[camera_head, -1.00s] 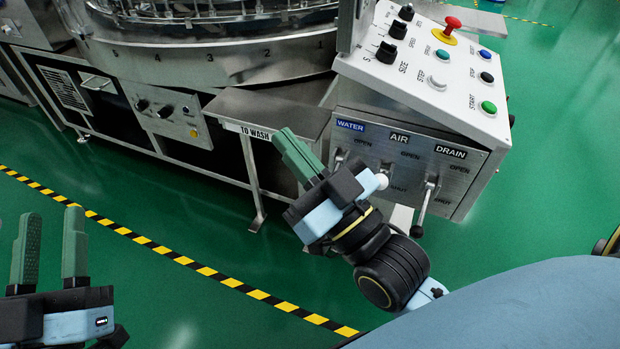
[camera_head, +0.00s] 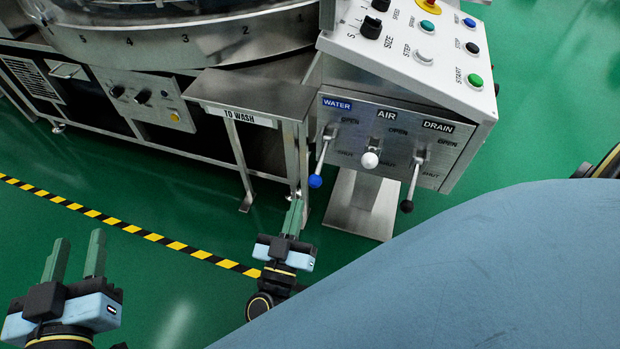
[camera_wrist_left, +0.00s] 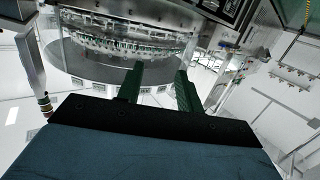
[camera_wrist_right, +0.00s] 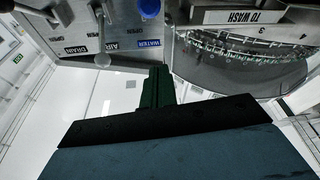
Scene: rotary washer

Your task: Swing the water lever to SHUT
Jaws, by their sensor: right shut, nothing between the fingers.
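The water lever (camera_head: 321,160) is on the grey valve panel under the blue WATER label. Its handle points down and slightly left, ending in a blue knob (camera_head: 315,181); OPEN and SHUT are printed to its right, SHUT the lower. The blue knob also shows at the top of the right wrist view (camera_wrist_right: 150,8). My right gripper (camera_head: 293,212) is shut and empty, below and left of the knob and apart from it. My left gripper (camera_head: 77,248) is open and empty at the lower left, far from the panel.
The white-knobbed AIR lever (camera_head: 370,160) and black-knobbed DRAIN lever (camera_head: 408,188) are right of the water lever. A sloping button console (camera_head: 420,60) sits above. The TO WASH metal table (camera_head: 250,95) stands left. Green floor is open in front.

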